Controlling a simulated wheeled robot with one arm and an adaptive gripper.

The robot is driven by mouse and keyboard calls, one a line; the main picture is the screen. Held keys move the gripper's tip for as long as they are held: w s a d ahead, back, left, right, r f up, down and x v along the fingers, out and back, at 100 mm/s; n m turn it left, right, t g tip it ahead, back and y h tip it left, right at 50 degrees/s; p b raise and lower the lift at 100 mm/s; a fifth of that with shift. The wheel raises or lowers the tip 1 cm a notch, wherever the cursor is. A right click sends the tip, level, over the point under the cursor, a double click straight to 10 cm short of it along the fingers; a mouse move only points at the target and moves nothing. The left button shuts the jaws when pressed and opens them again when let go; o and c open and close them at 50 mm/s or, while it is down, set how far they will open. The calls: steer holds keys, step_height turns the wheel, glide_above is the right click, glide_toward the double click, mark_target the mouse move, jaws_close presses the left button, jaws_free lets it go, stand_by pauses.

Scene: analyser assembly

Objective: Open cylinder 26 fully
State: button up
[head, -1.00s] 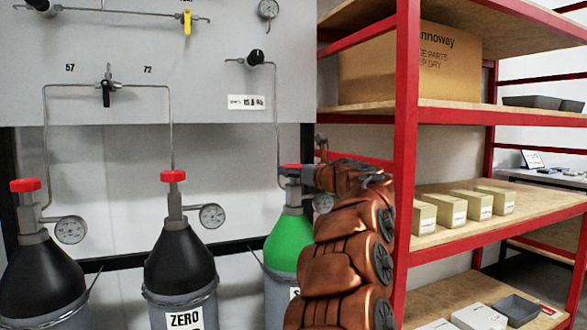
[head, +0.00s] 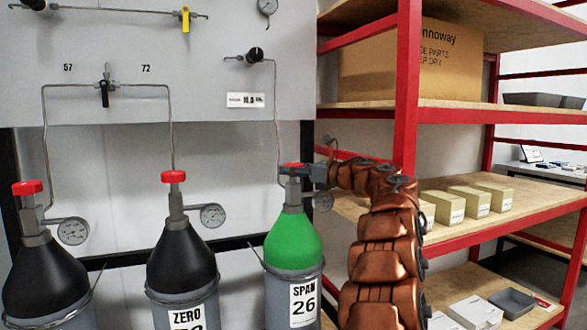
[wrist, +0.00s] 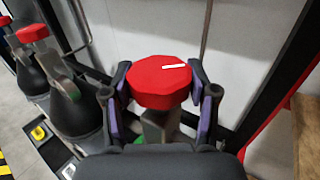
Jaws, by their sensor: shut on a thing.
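Cylinder 26 (head: 293,243) has a green shoulder, a grey body and a white "SPAN 26" label (head: 303,303). Its red valve knob (head: 290,165) sits on top, partly hidden by my gripper (head: 305,172) in the head view. In the wrist view, the red knob (wrist: 158,90) fills the space between the fingers of my gripper (wrist: 163,84), which is shut on it from both sides. A white mark (wrist: 174,66) on the knob's top points to the picture's right. A round gauge (head: 323,201) beside the valve is partly hidden.
The black-shouldered ZERO cylinder (head: 183,255) and another black one (head: 42,275) stand to the left with red knobs. A red-framed shelf (head: 405,90) stands close on the right.

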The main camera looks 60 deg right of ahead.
steer(key=shift+r, duration=0.1)
stand_by(0.3)
steer(key=o, duration=1.2)
steer(key=shift+c, duration=0.2)
steer(key=shift+f+h, duration=0.2)
steer(key=shift+h, duration=0.1)
steer(key=shift+a+r+m+h+b, duration=0.1)
steer(key=shift+m+h+b, duration=0.4)
steer(key=shift+b, duration=0.05)
